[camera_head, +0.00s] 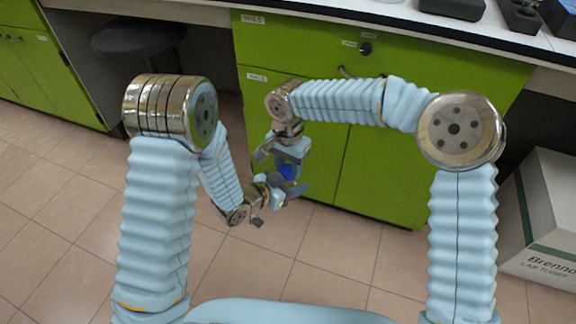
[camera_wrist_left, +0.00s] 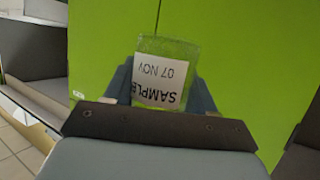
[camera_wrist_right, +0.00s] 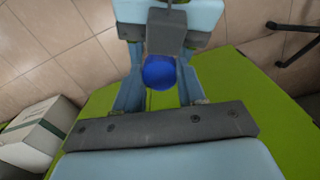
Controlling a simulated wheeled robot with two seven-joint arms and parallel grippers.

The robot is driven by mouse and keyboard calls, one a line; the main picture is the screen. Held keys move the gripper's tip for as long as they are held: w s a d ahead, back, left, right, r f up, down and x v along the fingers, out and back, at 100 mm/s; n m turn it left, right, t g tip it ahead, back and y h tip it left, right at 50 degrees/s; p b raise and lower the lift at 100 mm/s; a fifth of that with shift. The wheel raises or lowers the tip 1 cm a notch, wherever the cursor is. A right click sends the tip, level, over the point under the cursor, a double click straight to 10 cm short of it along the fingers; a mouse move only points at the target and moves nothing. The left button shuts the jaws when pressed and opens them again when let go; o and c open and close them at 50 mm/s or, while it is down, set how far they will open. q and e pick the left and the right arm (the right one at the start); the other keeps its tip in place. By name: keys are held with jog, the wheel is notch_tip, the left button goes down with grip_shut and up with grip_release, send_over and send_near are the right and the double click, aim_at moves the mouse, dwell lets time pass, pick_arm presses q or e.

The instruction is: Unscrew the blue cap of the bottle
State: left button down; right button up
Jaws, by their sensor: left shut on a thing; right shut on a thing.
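The clear bottle (camera_wrist_left: 168,48) has a white label reading "SAMPLE 07 NOV", upside down in the left wrist view. My left gripper (camera_wrist_left: 165,88) is shut on the bottle's body, with one finger on each side. The blue cap (camera_wrist_right: 158,72) sits between the fingers of my right gripper (camera_wrist_right: 159,88), which is shut on it. In the head view both grippers meet low in front of the cabinet, with the cap (camera_head: 286,171) between them. The left gripper hides most of the bottle there. Whether cap and bottle are still joined cannot be told.
A dark stool (camera_head: 138,38) is at the back left. A white cardboard box (camera_head: 545,215) stands on the floor at the right. The tiled floor (camera_head: 60,200) is clear on the left.

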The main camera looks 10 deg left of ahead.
jog(key=shift+n, duration=0.5)
jog(key=o, duration=1.2)
jog(key=shift+c, duration=0.2)
notch_tip(320, 180, up, 4)
jog(key=shift+r, duration=0.2)
jog(key=shift+c, duration=0.3)
notch_tip(320, 180, up, 3)
jog(key=m, duration=0.2)
jog(key=shift+r+m, duration=0.15)
jog(key=shift+m, duration=0.25)
jog(key=shift+c, duration=0.2)
jog(key=shift+m, duration=0.3)
notch_tip(320, 180, down, 8)
jog(key=shift+r, duration=0.15)
